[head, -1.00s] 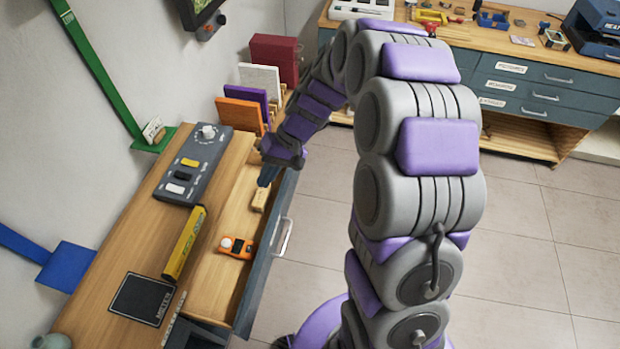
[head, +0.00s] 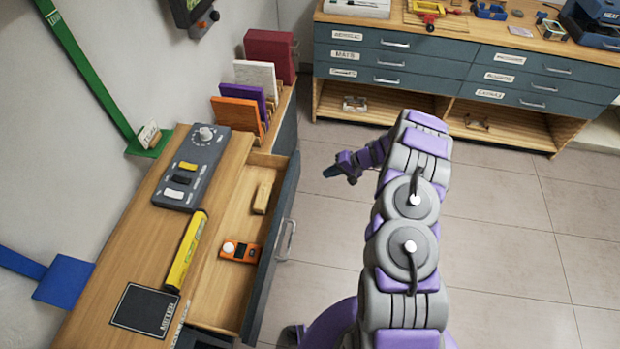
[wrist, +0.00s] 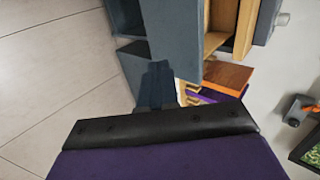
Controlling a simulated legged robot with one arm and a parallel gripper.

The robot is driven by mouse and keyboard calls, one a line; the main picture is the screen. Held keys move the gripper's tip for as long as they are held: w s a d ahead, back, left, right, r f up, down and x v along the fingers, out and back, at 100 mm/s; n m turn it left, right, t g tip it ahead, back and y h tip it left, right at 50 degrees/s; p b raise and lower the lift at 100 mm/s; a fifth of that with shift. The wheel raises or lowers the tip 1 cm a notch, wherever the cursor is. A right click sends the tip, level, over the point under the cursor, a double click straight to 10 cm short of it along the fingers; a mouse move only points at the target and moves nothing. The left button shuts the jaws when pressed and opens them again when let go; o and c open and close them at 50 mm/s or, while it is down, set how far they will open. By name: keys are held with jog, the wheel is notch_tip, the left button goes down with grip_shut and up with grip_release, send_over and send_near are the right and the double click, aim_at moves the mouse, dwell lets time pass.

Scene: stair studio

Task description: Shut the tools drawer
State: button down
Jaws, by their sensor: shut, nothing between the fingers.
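An open drawer (head: 226,290) with a wooden inside and a grey-blue front sticks out from the right side of the wooden bench in the head view. Its label is not readable, so I cannot confirm that it is the tools drawer. A metal handle (head: 288,240) is on its front. A pale wooden block (head: 262,197) and an orange tool (head: 240,251) lie inside. My gripper (head: 328,173) is shut and empty, to the right of the drawer front, apart from it and above the floor. In the wrist view its dark fingers (wrist: 158,80) are together, in front of grey-blue furniture.
On the bench top (head: 120,260) are a grey control box (head: 190,168), a yellow level (head: 186,250) and a black mat (head: 145,309). Upright coloured boards (head: 240,115) stand at its far end. Labelled cabinet drawers (head: 400,60) line the back. The tiled floor (head: 500,230) is clear at right.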

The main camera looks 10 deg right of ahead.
jog(key=d+f, duration=0.2)
jog(key=b, duration=0.3)
send_near(295, 182)
jog(key=shift+d+f+x, duration=0.1)
jog(key=shift+d+x, duration=0.05)
jog(key=shift+x, duration=0.95)
jog(key=shift+d+f+x, duration=0.1)
jog(key=shift+f+x, duration=0.05)
jog(key=shift+x, duration=1)
jog(key=shift+d+f+x, duration=0.1)
jog(key=shift+d+x, duration=0.05)
jog(key=shift+x, duration=0.95)
jog(key=shift+w+a, duration=0.1)
jog(key=shift+w, duration=0.1)
jog(key=w+a, duration=0.2)
jog(key=a, duration=0.3)
jog(key=w+a, duration=0.2)
jog(key=a, duration=0.4)
jog(key=w+a, duration=0.2)
jog(key=a, duration=0.4)
jog(key=shift+w+a, duration=0.3)
jog(key=shift+a, duration=0.05)
jog(key=shift+w+r, duration=0.1)
jog(key=shift+r, duration=0.05)
jog(key=shift+a+r, duration=0.1)
jog(key=shift+a, duration=0.1)
